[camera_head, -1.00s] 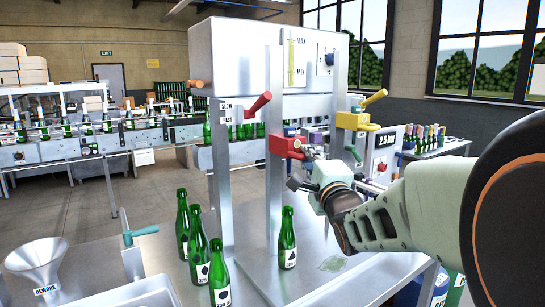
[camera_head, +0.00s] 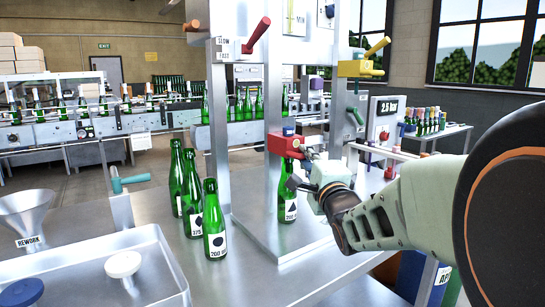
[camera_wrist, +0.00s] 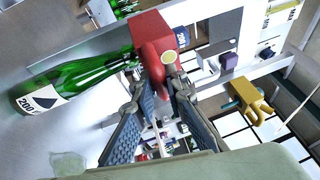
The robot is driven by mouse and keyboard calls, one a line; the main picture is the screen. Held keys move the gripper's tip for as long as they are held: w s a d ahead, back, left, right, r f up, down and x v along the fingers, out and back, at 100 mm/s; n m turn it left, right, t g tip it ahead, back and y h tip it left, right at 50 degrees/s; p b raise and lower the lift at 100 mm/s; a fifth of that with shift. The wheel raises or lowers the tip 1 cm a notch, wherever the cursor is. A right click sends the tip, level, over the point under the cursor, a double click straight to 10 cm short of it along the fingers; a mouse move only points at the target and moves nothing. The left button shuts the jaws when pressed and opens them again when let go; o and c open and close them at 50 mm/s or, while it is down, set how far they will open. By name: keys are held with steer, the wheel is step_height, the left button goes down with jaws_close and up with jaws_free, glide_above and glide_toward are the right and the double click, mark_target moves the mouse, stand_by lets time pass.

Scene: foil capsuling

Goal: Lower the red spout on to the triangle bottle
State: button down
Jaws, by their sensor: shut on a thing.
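The red spout (camera_head: 284,145) is a red block on the upright steel post, low over a green bottle (camera_head: 287,208). The bottle stands upright at the post's foot, and its mouth is hidden at the block's underside. In the wrist view the bottle's label (camera_wrist: 43,99) shows a black triangle, and its neck runs up to the red spout (camera_wrist: 152,38). My gripper (camera_head: 304,170) is beside the spout on its right. In the wrist view my gripper's fingertips (camera_wrist: 160,86) are shut on the spout's red handle.
A green bottle with a dark round mark (camera_head: 214,230) and two others stand left of the post. A yellow spout (camera_head: 362,68) is higher at right, and a red lever (camera_head: 257,36) is at upper left. A rework funnel (camera_head: 26,212) and a steel tray (camera_head: 100,270) are at lower left.

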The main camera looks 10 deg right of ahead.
steer(key=shift+f, duration=0.4)
steer(key=c, duration=2)
jaws_free()
steer(key=shift+o, duration=0.2)
steer(key=shift+r, duration=0.15)
steer(key=shift+r, duration=0.1)
